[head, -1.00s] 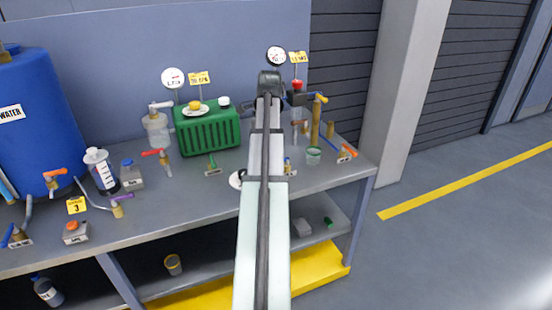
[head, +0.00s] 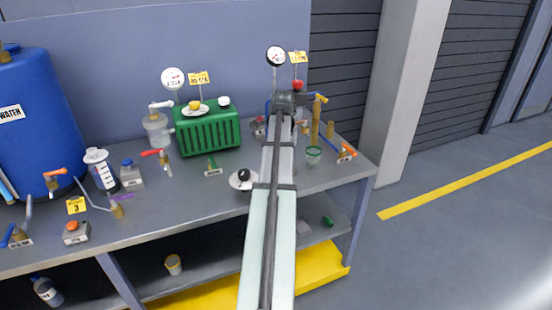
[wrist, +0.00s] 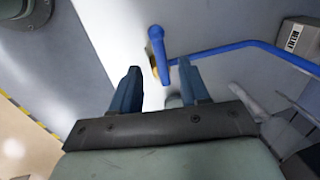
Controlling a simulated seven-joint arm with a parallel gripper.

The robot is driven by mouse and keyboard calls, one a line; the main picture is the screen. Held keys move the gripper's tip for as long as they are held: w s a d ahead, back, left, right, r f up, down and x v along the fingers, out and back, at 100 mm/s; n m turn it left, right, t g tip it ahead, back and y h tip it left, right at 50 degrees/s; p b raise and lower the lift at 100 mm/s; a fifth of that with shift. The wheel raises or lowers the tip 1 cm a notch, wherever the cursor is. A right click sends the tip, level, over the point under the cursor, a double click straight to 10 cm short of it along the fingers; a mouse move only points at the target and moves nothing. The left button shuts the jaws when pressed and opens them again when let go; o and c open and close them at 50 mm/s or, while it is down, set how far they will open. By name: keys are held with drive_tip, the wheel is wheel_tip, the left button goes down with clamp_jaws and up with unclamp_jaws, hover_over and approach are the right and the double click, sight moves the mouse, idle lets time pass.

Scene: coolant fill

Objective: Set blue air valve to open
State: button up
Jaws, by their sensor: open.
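In the wrist view a blue valve lever (wrist: 156,42) with a brass part under it stands just ahead of my gripper (wrist: 157,68), between the lines of its two fingers. A blue pipe (wrist: 235,45) runs right from beside it. The fingers are apart with nothing held, and I cannot tell whether either touches the lever. In the head view my gripper (head: 290,100) is over the back right of the bench, and this lever is mostly hidden behind it. Another blue lever (head: 17,235) sits at the bench's far left.
A yellow-handled brass pipe (head: 317,118) and a red knob (head: 297,85) stand close to my gripper. A green ribbed box (head: 207,133), gauge (head: 173,78) and blue water tank (head: 38,120) stand to the left. A grey box (wrist: 297,38) is at right in the wrist view.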

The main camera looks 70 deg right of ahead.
drive_tip(key=shift+w+d+f, duration=0.1)
drive_tip(key=shift+f, duration=0.65)
drive_tip(key=shift+w+d+f, duration=0.15)
drive_tip(key=shift+f, duration=0.6)
drive_tip(key=shift+w+d+f, duration=0.1)
drive_tip(key=shift+f, duration=0.65)
drive_tip(key=shift+c, duration=0.3)
clamp_jaws()
